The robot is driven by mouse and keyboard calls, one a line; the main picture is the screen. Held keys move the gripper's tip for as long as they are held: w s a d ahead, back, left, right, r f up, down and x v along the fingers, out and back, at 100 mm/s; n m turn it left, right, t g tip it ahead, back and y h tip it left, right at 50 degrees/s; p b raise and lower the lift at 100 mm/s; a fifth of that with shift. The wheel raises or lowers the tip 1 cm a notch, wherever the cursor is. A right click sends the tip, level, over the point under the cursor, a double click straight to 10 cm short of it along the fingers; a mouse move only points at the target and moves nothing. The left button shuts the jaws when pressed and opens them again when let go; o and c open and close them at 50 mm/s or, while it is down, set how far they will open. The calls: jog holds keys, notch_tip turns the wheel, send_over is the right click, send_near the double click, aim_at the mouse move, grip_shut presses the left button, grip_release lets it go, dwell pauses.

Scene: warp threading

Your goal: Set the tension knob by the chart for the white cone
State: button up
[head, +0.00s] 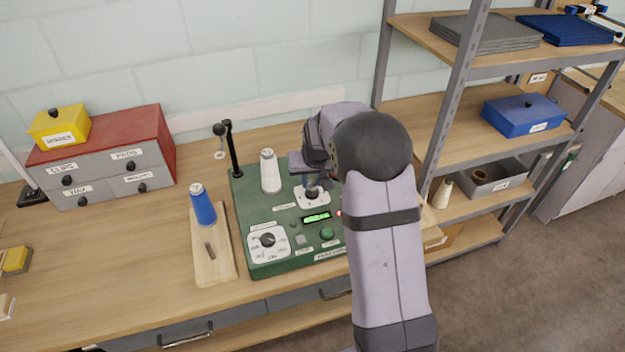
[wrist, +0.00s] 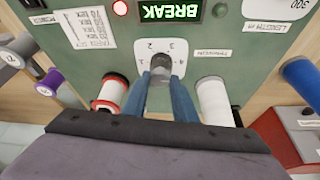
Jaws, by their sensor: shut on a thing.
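My gripper (wrist: 162,78) is shut on the dark tension knob (wrist: 160,68), with a blue finger on each side of it. The knob sits on a white dial plate marked with numbers around it, on the green machine panel (wrist: 250,70). In the head view my gripper (head: 311,182) comes down onto this dial plate (head: 313,201). The white cone (head: 270,172) stands upright on the machine, left of the knob; it also shows in the wrist view (wrist: 213,98). The printed chart (wrist: 82,28) is on the panel; its small text is hard to read. The knob's pointer is hidden.
A green display (wrist: 168,10) reads BREAK beside a lit red lamp (wrist: 120,8). A blue cone (head: 202,205) stands on a wooden board.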

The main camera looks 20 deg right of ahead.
jog(key=shift+n, duration=0.3)
jog(key=shift+d+n+y+b, duration=0.15)
jog(key=shift+n+y+b, duration=0.25)
jog(key=shift+n+b, duration=0.3)
jog(key=n+b, duration=0.1)
jog(key=n, duration=0.1)
jog(key=n+y+b, duration=0.1)
jog(key=b, duration=0.1)
jog(key=shift+w+d+f+n, duration=0.1)
jog(key=shift+d+f+n, duration=0.1)
jog(key=shift+n, duration=0.2)
jog(key=n+y+b, duration=0.1)
jog(key=n, duration=0.1)
jog(key=shift+d+r+n+g+b, duration=0.1)
jog(key=shift+n+g+b, duration=0.2)
jog(key=shift+b, duration=0.1)
jog(key=shift+w+d+r+n+g+y, duration=0.1)
jog(key=shift+n+g+y, duration=0.2)
jog(key=shift+n, duration=0.45)
jog(key=shift+r+n+g+y, duration=0.1)
jog(key=shift+n+y, duration=0.3)
jog(key=shift+n, duration=0.35)
jog(key=o, duration=1)
jog(key=shift+o, duration=0.2)
jog(key=shift+b, duration=0.3)
